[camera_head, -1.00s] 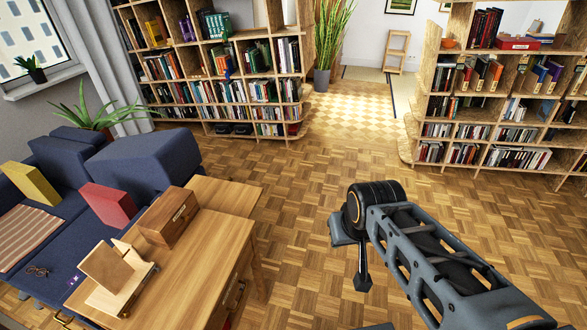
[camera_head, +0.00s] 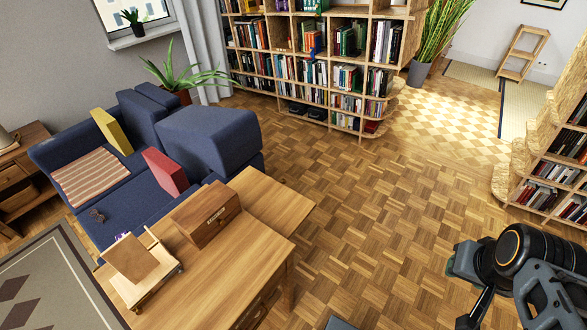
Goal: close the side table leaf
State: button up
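The wooden side table (camera_head: 215,280) stands at the lower left of the head view, beside the blue sofa. Its leaf (camera_head: 268,205) sticks out at the far end, roughly level with the top, with a visible edge between them. A wooden box (camera_head: 207,216) sits on the top near the leaf. A wooden stand (camera_head: 135,262) with an upright panel sits at the near left end. My arm is at the lower right, well apart from the table.
The blue sofa (camera_head: 120,205) with yellow and red cushions borders the table on the left. A patterned rug (camera_head: 45,285) lies at lower left. Parquet floor (camera_head: 385,220) is clear right of the table. Bookshelves (camera_head: 325,75) stand behind, and another bookshelf (camera_head: 545,180) stands at right.

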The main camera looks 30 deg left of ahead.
aim_at(281, 208)
jog(key=i, duration=2.65)
jog(key=u, duration=3.75)
